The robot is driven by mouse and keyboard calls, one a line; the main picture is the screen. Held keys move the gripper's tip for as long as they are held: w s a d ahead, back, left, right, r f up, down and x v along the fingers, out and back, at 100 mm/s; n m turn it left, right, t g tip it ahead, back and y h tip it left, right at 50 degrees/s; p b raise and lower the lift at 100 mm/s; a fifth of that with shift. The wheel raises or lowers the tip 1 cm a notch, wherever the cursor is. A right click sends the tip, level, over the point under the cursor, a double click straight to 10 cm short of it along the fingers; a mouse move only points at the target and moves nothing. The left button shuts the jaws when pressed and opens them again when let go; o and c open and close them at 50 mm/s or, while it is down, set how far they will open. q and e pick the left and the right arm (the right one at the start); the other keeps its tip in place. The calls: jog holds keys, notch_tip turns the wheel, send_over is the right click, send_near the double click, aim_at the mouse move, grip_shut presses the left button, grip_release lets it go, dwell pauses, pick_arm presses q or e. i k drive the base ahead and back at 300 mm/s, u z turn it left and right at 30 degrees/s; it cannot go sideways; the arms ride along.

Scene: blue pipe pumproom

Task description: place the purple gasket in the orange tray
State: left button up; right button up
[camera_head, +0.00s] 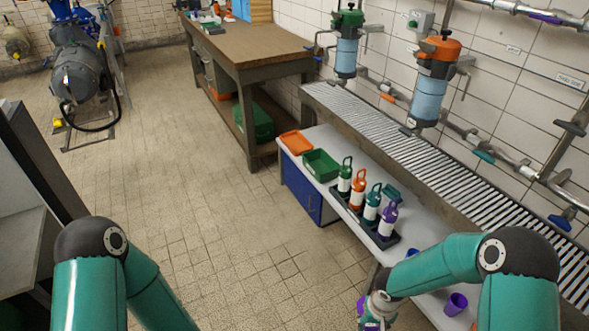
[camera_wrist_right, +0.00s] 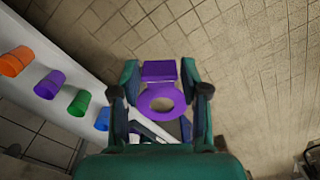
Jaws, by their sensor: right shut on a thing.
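The purple gasket (camera_wrist_right: 161,70) is a flat ring with a block-like tab. In the right wrist view it sits between the fingers of my right gripper (camera_wrist_right: 160,92), which is shut on it. In the head view my right gripper (camera_head: 377,312) is at the bottom edge, in front of the white bench, with a bit of purple at its fingers. The orange tray (camera_head: 296,142) lies at the far left end of the bench, well beyond the gripper. My left arm shows at bottom left, but its gripper is out of view.
A green tray (camera_head: 321,165) sits beside the orange one. A dark rack holds several bottles, the purple bottle (camera_head: 387,221) nearest. A purple cup (camera_head: 456,303) stands on the near bench; the wrist view also shows an orange cup (camera_wrist_right: 15,61) and a green cup (camera_wrist_right: 79,102).

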aim_at(297, 146)
jog(key=u, duration=0.35)
jog(key=i, duration=1.3)
jog(key=u, duration=0.25)
jog(key=i, duration=2.5)
jog(key=z, duration=0.55)
